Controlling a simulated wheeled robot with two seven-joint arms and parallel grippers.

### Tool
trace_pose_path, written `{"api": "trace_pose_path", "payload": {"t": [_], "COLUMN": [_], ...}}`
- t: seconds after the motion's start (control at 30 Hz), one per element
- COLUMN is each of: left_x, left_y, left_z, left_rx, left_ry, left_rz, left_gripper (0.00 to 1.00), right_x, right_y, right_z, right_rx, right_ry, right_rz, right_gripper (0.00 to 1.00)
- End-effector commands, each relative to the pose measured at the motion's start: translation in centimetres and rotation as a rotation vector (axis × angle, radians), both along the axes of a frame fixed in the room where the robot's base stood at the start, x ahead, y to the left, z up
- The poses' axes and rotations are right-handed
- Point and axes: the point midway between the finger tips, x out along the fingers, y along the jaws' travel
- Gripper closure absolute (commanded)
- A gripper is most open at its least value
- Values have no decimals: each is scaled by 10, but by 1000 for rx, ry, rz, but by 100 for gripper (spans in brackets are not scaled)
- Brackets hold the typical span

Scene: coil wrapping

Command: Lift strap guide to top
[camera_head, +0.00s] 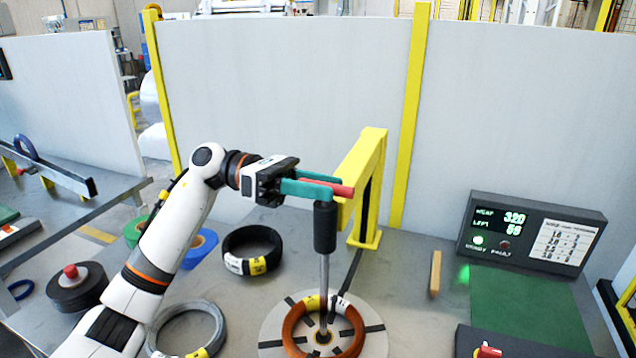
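My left gripper (318,186) reaches in from the left, its teal fingers on either side of a red bar (343,190). The fingers look closed on this bar, which appears to be the strap guide's handle. The bar sits high, near the top of the yellow arch (371,142). Below it, a black cylinder (325,230) sits on a thin upright grey rod. The rod stands in the middle of an orange-brown coil (294,329) lying on a round grey turntable (270,329). The fingers hide part of the bar. My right gripper is not in view.
A black coil (238,262) and a grey coil (205,308) lie left of the turntable. A control box (530,233) with a lit display stands at the right, behind a green mat (525,315). A small wooden block (435,273) stands between.

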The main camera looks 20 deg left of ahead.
Motion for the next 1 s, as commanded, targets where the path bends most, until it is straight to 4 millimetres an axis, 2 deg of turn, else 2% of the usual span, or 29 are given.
{"api": "trace_pose_path", "payload": {"t": [0.07,0.3,0.53,0.67,0.77,0.87,1.0], "left_x": [0,0,0,0,0,-1,0], "left_y": [0,0,0,1,1,1,1], "left_z": [0,0,1,10,26,49,92], "left_rx": [0,0,0,0,0,0,-2], "left_ry": [0,0,-1,-3,-5,-7,-7], "left_rz": [0,-1,-1,-1,-1,-1,0], "left_gripper": [62,100,100,100,100,100,100], "right_x": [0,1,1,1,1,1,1], "right_y": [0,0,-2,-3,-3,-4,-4], "right_z": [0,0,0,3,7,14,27], "right_rx": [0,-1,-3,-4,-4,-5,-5], "right_ry": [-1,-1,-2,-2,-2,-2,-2], "right_rz": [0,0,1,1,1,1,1], "right_gripper": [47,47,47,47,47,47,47]}}
